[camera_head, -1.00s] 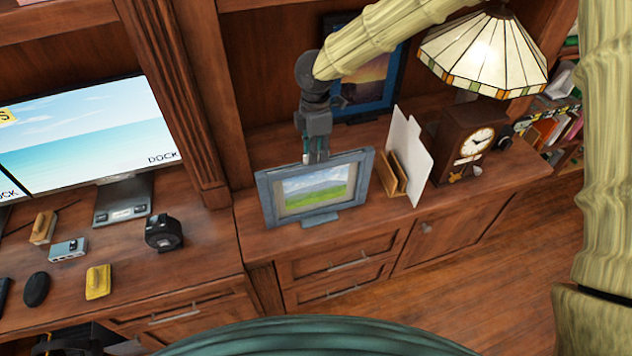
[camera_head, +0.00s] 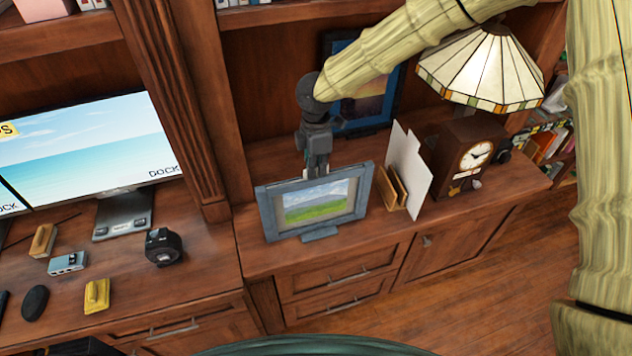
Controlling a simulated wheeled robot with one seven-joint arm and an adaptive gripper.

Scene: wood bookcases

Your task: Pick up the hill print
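The hill print (camera_head: 313,207) is a small blue-grey framed picture of green hills under a pale sky. It stands upright on the right-hand wood counter, near its front edge. My gripper (camera_head: 317,172) points down at the top edge of the frame, near its middle. Its fingertips are partly hidden behind or at the frame's top edge. I cannot tell whether the fingers touch or straddle the frame.
A letter holder with white paper (camera_head: 407,170) stands just right of the print. Further right are a clock (camera_head: 474,158) and a stained-glass lamp (camera_head: 482,68). A blue-framed picture (camera_head: 366,95) leans behind my arm. A monitor (camera_head: 90,145) stands on the left desk.

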